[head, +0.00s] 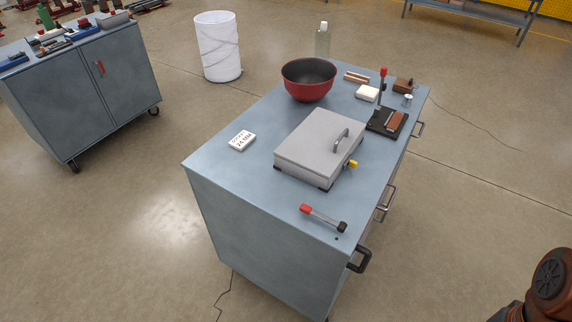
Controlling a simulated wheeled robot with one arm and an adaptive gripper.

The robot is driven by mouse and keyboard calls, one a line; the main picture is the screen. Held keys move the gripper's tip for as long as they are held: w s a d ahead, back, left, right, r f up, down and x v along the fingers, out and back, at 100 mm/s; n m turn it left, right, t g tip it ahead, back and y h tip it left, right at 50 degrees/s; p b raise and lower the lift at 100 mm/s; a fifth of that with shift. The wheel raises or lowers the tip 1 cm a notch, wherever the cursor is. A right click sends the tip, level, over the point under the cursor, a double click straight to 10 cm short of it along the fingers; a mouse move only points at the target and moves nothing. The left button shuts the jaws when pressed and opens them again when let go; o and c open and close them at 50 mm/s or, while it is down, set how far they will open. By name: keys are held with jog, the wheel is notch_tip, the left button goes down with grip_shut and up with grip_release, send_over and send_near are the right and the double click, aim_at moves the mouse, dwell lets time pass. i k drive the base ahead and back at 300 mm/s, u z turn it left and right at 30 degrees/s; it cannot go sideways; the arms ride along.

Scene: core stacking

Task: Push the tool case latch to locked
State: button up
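A light grey tool case (312,142) lies closed on the blue-grey workbench, near its middle. A grey arched handle (341,139) is on its lid, towards the right side. A small yellow piece (352,164), which looks like the latch, sticks out at the case's right side, low near the front corner. It is too small to tell its locked or unlocked position. My gripper is not in view. Only a dark reddish-brown part of what looks like my arm (549,279) shows at the bottom right, well apart from the case.
On the workbench (218,174), a red-handled lever tool (322,217) lies in front of the case and a white labelled block (242,140) to its left. A red bowl (309,80), a clear bottle (322,40) and a black stand with a red-knobbed lever (382,88) are behind.

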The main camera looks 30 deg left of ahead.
aim_at(349, 162)
jog(key=u, duration=0.6)
jog(key=i, duration=0.6)
jog(key=u, duration=1.75)
